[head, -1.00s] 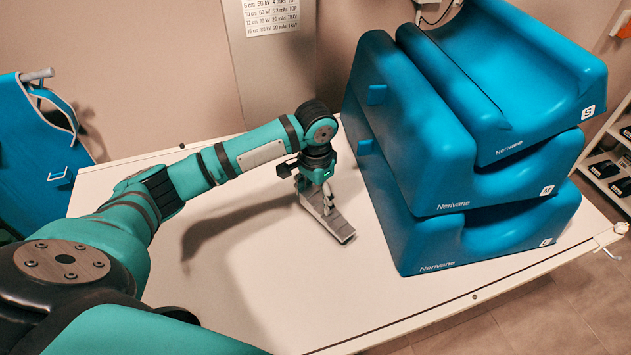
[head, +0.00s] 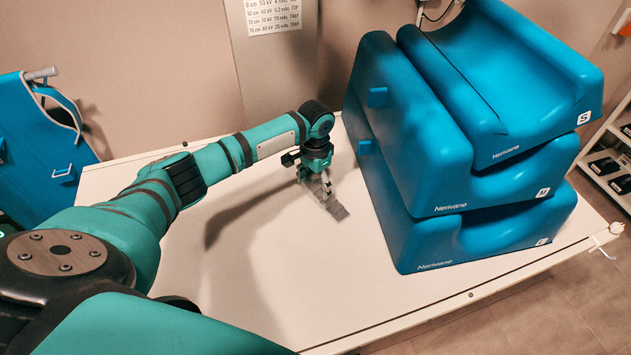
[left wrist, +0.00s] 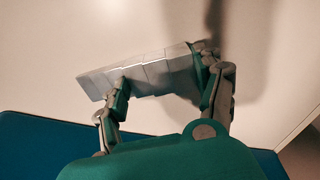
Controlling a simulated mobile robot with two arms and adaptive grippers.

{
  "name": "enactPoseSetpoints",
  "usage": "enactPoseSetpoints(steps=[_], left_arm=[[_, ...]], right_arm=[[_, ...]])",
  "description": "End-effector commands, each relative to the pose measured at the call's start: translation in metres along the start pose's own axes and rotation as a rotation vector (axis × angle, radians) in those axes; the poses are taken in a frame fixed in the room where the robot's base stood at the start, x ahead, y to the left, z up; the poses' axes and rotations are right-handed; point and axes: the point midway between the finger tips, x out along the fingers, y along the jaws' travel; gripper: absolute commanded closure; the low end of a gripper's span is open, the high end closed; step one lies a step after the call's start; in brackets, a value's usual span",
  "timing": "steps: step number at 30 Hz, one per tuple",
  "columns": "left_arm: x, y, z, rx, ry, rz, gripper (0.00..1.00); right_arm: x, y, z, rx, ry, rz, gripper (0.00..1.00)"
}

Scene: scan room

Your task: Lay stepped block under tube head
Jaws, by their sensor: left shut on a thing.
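The stepped block (head: 336,209) is a small grey metal step wedge. My left gripper (head: 324,187) is shut on it, over the white table top. In the left wrist view the block (left wrist: 150,72) lies between the two fingers, its row of steps facing the camera. The fingers of my left gripper (left wrist: 168,72) reach it from both sides. Whether the block touches the table is hard to tell. The tube head cannot be made out in these views. My right gripper is out of view.
A stack of blue moulded cushions (head: 440,190) fills the right of the white table (head: 290,290). A grey upright panel (head: 270,70) with a printed chart (head: 273,17) stands behind. A blue apron (head: 45,150) hangs at left. The front middle of the table is clear.

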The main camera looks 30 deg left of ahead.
Motion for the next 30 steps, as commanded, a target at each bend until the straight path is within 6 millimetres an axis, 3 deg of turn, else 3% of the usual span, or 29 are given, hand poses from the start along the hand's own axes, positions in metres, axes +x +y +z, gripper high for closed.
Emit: enactPoseSetpoints(steps=[1,2,7,19,30], left_arm=[[-0.001,0.000,-0.001,0.000,0.002,0.000,0.83],[0.000,0.000,0.000,0.000,0.000,0.000,0.29],[0.000,0.000,0.000,0.000,0.000,0.000,0.08],[-0.010,0.000,-0.001,-0.001,0.003,0.000,0.08],[-0.084,-0.001,-0.001,0.000,0.005,-0.001,0.08]], right_arm=[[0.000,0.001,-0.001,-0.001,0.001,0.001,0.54],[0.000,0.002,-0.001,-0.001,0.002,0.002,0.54],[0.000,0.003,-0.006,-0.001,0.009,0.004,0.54],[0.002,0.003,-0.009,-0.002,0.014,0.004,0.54],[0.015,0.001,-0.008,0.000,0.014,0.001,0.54]])
